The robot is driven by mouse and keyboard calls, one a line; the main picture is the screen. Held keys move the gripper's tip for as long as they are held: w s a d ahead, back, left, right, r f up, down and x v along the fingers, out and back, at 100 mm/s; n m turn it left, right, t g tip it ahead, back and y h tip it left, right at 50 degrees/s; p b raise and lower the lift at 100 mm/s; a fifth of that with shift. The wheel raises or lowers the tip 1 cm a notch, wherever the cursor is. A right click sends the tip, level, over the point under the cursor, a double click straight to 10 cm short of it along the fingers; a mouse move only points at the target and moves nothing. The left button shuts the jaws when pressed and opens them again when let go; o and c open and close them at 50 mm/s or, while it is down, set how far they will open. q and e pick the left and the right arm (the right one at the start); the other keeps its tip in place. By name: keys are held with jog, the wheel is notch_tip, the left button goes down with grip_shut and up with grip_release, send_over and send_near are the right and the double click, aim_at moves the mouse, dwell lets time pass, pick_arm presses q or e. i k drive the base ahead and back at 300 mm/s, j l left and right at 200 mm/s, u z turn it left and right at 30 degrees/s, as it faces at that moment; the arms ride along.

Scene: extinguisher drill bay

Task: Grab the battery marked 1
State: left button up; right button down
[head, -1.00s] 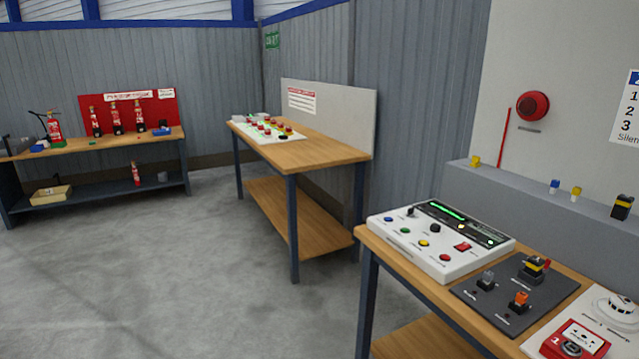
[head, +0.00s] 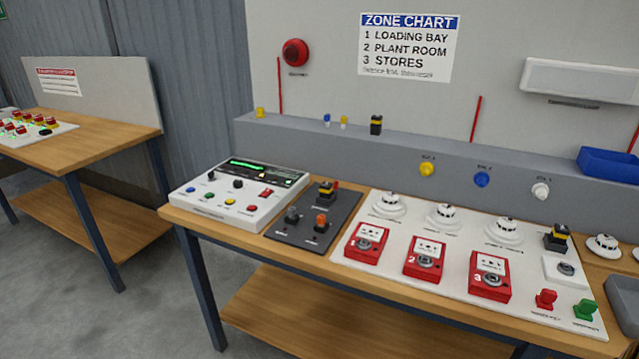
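No battery with a readable 1 shows in the head view. Small black-and-yellow blocks that may be batteries stand in several places: one on the grey ledge (head: 376,125), one on the dark panel (head: 326,191), and one at the right of the white board (head: 556,238). They are too small to read any mark. A red call point box (head: 366,243) at the front left of the white board carries a 1, beside boxes marked 2 (head: 425,260) and 3 (head: 490,277). Neither of my grippers is in view.
A wooden bench (head: 290,250) holds a white control panel (head: 240,194), the dark panel and the white board with round detectors (head: 444,216). A blue bin (head: 608,162) sits on the ledge at right. Another bench (head: 100,139) stands at left, with floor between.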

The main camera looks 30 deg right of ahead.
aim_at(325, 189)
jog(key=z, duration=1.05)
jog(key=i+j+z, duration=0.3)
jog(key=i+j, duration=0.3)
jog(key=i+j+z, duration=0.3)
jog(key=i+j, duration=0.2)
jog(key=j, duration=0.2)
